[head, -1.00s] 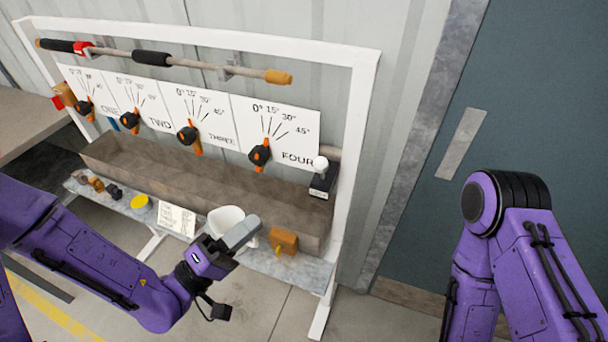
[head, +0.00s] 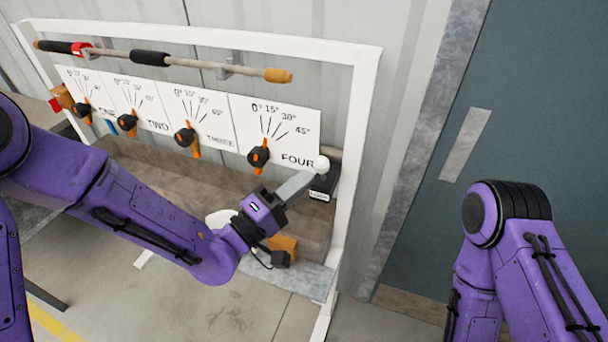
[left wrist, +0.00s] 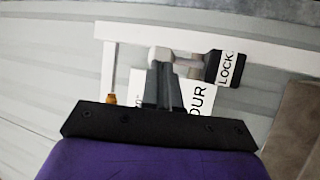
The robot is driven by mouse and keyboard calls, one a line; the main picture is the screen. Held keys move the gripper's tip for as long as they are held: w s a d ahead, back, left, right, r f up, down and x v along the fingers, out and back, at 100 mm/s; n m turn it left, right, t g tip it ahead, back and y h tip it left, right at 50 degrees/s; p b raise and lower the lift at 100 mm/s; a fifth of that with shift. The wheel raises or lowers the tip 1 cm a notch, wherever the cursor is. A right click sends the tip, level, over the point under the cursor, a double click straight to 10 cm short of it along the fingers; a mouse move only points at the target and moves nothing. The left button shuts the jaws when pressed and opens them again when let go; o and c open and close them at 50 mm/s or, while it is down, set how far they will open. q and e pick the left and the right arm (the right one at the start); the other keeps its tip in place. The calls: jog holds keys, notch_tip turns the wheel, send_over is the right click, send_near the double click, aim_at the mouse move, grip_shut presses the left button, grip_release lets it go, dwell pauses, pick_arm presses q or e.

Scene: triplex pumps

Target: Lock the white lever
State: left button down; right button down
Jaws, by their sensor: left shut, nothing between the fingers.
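The white lever's round knob (head: 321,164) stands at the black lock box (head: 324,186), by the right post of the frame. My left gripper (head: 307,178) is shut and empty, with its tips close beside the knob. In the left wrist view, the knob (left wrist: 160,54) shows just beyond the shut fingers (left wrist: 163,78), and the black box marked LOCK (left wrist: 226,68) lies to their right. I cannot tell whether the tips touch the knob. My right arm shows at the right, but its gripper is out of view.
The panel marked FOUR (head: 278,130) with its black and orange dial (head: 258,157) is left of the lever. A brown trough (head: 165,180) runs below the panels. The white frame post (head: 352,170) stands close on the right. A white bowl (head: 218,217) is partly hidden by my arm.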

pick_arm(q)
jog(key=shift+w+d+r, duration=0.2)
jog(key=shift+w+d, duration=0.25)
jog(key=shift+d, duration=0.1)
jog(key=shift+a, duration=0.1)
jog(key=shift+n+g+y, duration=0.3)
jog(key=shift+n+y, duration=0.1)
jog(key=shift+y, duration=0.2)
jog(key=shift+w+d+r+p, duration=0.25)
jog(key=shift+w+r+p, duration=0.2)
jog(key=shift+w+p, duration=0.25)
jog(key=shift+w+d+r+p, duration=0.25)
jog(key=shift+w+r+p, duration=0.25)
jog(key=shift+w, duration=0.3)
jog(key=shift+w+d+r+p, duration=0.25)
jog(key=shift+w+r+p, duration=0.15)
jog(key=shift+w+p, duration=0.35)
jog(key=shift+r, duration=0.15)
